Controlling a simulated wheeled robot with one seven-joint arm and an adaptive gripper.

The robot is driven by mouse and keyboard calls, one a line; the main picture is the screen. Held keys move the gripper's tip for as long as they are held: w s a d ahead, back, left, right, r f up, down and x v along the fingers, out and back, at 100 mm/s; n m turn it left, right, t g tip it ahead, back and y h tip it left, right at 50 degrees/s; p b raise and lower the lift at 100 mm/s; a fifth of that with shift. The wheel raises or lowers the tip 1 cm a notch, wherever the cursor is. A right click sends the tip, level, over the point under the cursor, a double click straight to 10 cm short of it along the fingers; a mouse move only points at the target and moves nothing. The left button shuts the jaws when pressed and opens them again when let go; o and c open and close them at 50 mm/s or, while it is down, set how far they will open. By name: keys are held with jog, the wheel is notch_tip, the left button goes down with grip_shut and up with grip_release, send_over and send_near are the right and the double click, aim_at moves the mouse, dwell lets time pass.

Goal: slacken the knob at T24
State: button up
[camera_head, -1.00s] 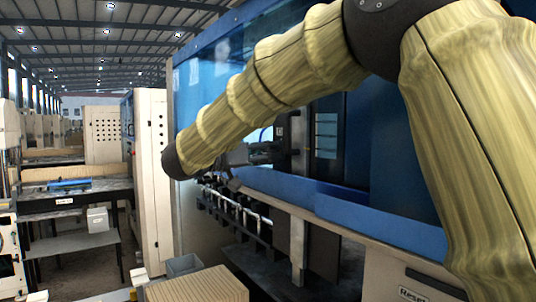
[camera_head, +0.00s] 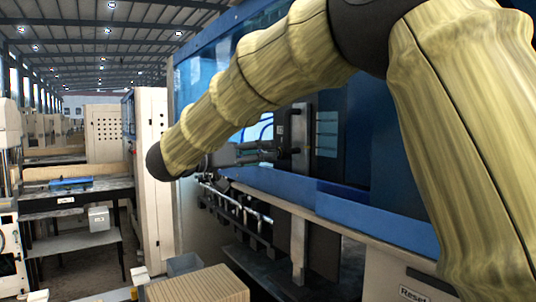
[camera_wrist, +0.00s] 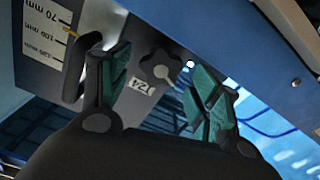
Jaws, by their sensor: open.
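In the wrist view a dark lobed knob (camera_wrist: 157,66) is mounted on a dark grey plate. A white label (camera_wrist: 141,86) beside it appears to read T24, turned upside down. My gripper (camera_wrist: 168,72) is open, with one teal-padded finger on each side of the knob as seen from the wrist. The knob shows between the fingers, with no visible contact; the exact distance is unclear. In the head view the knob cannot be made out, and my sleeved arm covers part of the machine there.
A white scale (camera_wrist: 55,30) with mm marks and a dark curved handle (camera_wrist: 76,68) lie left of the knob. A blue machine edge (camera_wrist: 255,75) runs along the right. In the head view, a rail with pipes (camera_head: 235,212) sits below the machine's blue ledge (camera_head: 300,192).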

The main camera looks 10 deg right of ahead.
jog(key=v, duration=0.8)
jog(key=shift+a, duration=0.35)
jog(key=shift+s+d+f, duration=0.1)
